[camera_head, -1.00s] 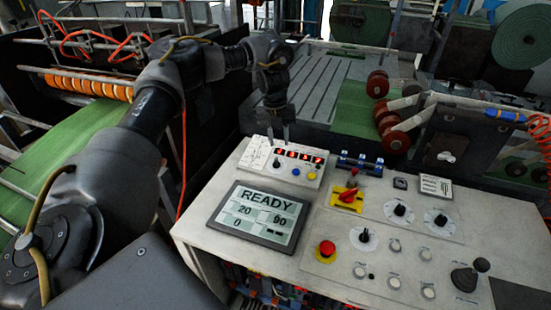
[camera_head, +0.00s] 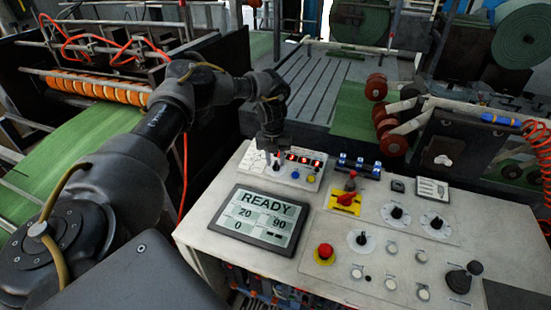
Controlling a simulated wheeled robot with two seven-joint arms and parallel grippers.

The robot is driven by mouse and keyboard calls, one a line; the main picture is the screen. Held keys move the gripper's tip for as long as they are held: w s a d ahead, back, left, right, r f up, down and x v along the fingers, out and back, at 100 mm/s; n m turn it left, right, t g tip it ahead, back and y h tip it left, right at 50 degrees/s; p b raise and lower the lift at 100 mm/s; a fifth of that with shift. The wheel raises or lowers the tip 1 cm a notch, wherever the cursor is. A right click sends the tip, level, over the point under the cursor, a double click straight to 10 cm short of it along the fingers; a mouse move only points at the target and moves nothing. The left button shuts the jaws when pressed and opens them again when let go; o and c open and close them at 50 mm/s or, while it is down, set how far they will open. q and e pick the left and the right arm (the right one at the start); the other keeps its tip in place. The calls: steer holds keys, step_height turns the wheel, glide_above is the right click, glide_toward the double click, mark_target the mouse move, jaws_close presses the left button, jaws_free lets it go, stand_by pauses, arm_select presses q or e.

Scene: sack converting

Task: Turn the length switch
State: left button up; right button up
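A small sloped control box (camera_head: 312,183) at the back left of the console carries red lit digits (camera_head: 304,160), a black knob (camera_head: 276,168), and blue and yellow buttons. I cannot read a length label, so I cannot tell for sure which switch is the length switch. My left gripper (camera_head: 272,150) points down at the black knob, right above or around it. Its fingertips are small and dark against the box, so their gap and any contact with the knob are unclear. My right gripper is not in view.
The console has a screen (camera_head: 258,217) reading READY, a red-and-yellow rotary switch (camera_head: 347,198), a red emergency button (camera_head: 325,252), several dials and a black joystick (camera_head: 459,281). Blue-and-black connectors (camera_head: 358,165) stand behind. Green sheet material (camera_head: 75,160) runs at the left.

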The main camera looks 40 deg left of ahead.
arm_select(q)
steer(key=shift+f, duration=0.55)
jaws_close()
steer(key=shift+n, duration=0.3)
steer(key=n+p, duration=0.1)
steer(key=n, duration=0.1)
steer(key=shift+r+n+h, duration=0.1)
steer(key=shift+n+h, duration=0.2)
steer(key=shift+h, duration=0.1)
steer(key=shift+s+a+n+t+p, duration=0.1)
steer(key=shift+n+t+p, duration=0.5)
steer(key=shift+n, duration=0.7)
